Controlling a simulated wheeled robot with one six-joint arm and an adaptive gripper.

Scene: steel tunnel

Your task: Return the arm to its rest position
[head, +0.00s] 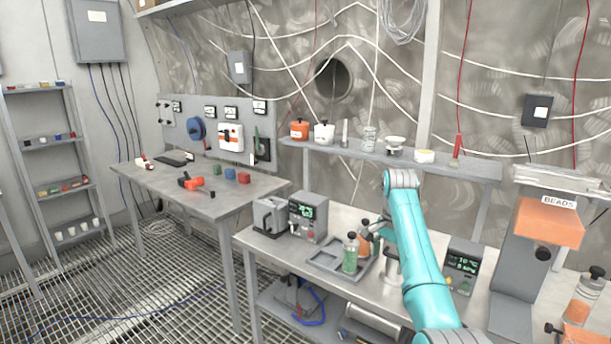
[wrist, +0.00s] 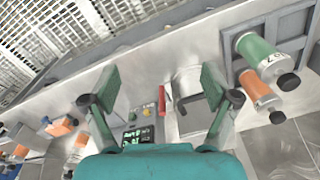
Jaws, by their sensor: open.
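My teal arm (head: 412,245) reaches up over the bench at the right of the head view, with its wrist bent down toward the bench. My gripper (wrist: 162,98) is open and empty, its two dark fingers wide apart in the wrist view. In the head view the gripper shows only in small part beside the bottles, largely hidden by the arm. A green bottle (head: 350,256) and an orange bottle (head: 364,246) stand in a grey tray (head: 325,259). In the wrist view the green bottle (wrist: 258,54) and orange bottle (wrist: 258,90) are right of the fingers, apart from them.
A shelf (head: 440,166) with jars and dishes runs behind the arm. A display unit (head: 462,264) stands right of the arm, and an orange bead dispenser (head: 550,222) stands farther right. The side table (head: 225,194) has free room.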

